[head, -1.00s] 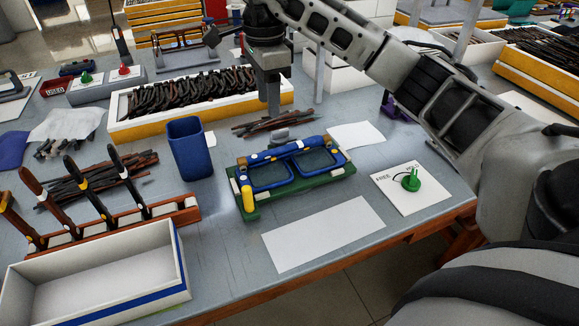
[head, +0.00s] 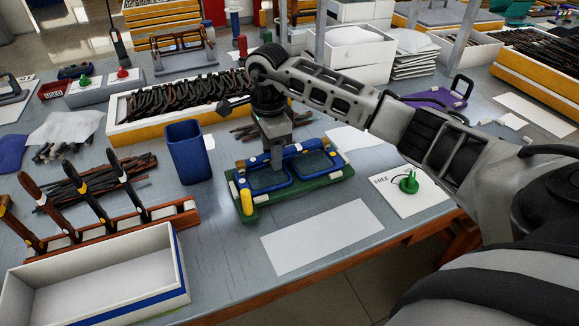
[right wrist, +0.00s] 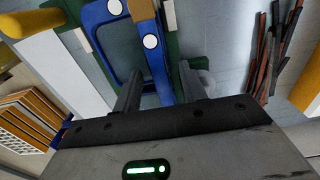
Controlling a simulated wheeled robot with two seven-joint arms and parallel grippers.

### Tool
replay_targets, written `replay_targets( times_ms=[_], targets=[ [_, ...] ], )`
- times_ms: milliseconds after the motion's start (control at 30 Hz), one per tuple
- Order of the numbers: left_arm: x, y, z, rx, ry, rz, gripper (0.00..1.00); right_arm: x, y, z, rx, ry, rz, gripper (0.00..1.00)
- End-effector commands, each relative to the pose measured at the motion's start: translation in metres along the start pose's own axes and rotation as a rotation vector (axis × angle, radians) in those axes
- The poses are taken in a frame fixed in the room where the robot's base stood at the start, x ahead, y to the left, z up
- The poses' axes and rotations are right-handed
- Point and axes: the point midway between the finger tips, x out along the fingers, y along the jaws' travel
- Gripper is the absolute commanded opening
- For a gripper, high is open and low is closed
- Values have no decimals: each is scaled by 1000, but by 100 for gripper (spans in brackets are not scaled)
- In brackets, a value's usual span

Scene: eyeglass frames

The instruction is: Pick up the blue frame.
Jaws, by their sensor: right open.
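The blue frame (head: 308,176) lies on a green holder (head: 325,181) in the middle of the bench. Its rim also shows in the right wrist view (right wrist: 163,62). My right gripper (head: 277,163) points down at the far rim of the frame, hiding part of it. In the right wrist view my right gripper (right wrist: 160,92) is open, with one finger on each side of the blue rim. I cannot tell how deep the fingers reach. My left gripper is not in view.
A blue bin (head: 188,152) stands left of the holder. A long tray of dark frames (head: 125,128) lies behind. A white sheet (head: 320,237) lies in front, and a card with a green knob (head: 408,182) is at right. A white box (head: 100,275) is front left.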

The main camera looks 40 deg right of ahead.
Motion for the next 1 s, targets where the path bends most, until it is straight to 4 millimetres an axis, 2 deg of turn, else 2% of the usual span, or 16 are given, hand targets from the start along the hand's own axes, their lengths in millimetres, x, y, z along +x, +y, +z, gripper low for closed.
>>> replay_targets(
  times_ms=[133,200,300,633,767,933,1000],
  targets=[
    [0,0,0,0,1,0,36,0,0,0,0,0,0,42],
    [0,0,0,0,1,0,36,0,0,0,0,0,0,22],
    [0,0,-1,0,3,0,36,0,0,0,0,0,0,0],
    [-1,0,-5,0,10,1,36,-2,0,0,0,0,-1,0],
    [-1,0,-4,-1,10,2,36,-9,-1,0,1,1,-3,0],
    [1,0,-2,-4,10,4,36,-33,-2,0,0,0,-7,0],
    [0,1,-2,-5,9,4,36,-45,9,3,-4,0,-5,0]
  ],
)
